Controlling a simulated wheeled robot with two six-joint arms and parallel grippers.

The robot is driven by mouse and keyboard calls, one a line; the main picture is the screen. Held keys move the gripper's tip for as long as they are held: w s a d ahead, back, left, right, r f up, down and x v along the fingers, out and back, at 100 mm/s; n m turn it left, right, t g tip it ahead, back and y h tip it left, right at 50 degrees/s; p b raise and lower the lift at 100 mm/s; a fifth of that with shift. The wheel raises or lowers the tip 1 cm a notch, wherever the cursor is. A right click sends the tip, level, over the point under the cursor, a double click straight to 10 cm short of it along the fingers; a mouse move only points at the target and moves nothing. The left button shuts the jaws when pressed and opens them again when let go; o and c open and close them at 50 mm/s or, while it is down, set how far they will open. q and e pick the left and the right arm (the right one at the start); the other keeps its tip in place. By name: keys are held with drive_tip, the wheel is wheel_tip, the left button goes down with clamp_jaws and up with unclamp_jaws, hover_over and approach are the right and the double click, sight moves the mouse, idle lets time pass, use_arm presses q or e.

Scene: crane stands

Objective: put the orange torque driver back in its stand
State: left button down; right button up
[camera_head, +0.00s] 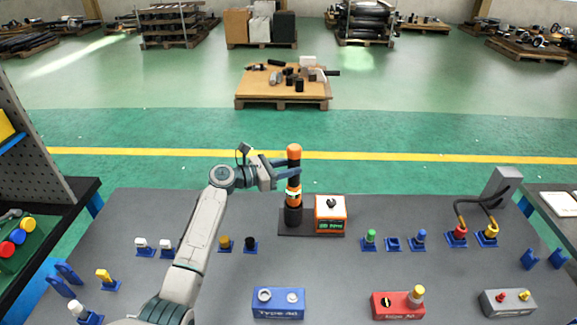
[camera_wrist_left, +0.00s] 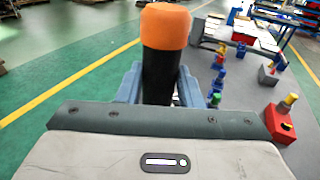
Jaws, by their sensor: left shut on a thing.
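The orange torque driver (camera_head: 294,153) stands upright in the head view, with an orange top, a black body and an orange band lower down. My left gripper (camera_head: 288,170) is shut on its black upper body. In the left wrist view the driver's orange cap (camera_wrist_left: 165,26) rises above the two blue-grey fingers (camera_wrist_left: 160,88), with the black shaft between them. The black stand (camera_head: 293,216) is directly below the driver, on a dark base plate. The driver's lower end meets the stand's top in the picture; how deep it sits I cannot tell. My right gripper is not in view.
An orange box with a green display (camera_head: 331,214) stands just right of the stand. Small blue holders with coloured pieces (camera_head: 393,243) are farther right. A blue box (camera_head: 278,303) and a red box (camera_head: 397,304) are near the front. The grey tabletop (camera_head: 330,270) between is clear.

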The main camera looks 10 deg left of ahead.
sight(288, 186)
use_arm(q)
drive_tip(key=shift+f+b, duration=0.35)
drive_tip(key=shift+f, duration=0.3)
drive_tip(key=shift+f+b, duration=0.6)
drive_tip(key=shift+f, duration=0.45)
drive_tip(key=c, duration=1)
unclamp_jaws()
drive_tip(key=shift+o, duration=0.4)
drive_tip(key=shift+s, duration=0.1)
drive_tip(key=shift+f, duration=0.15)
drive_tip(key=shift+a, duration=0.1)
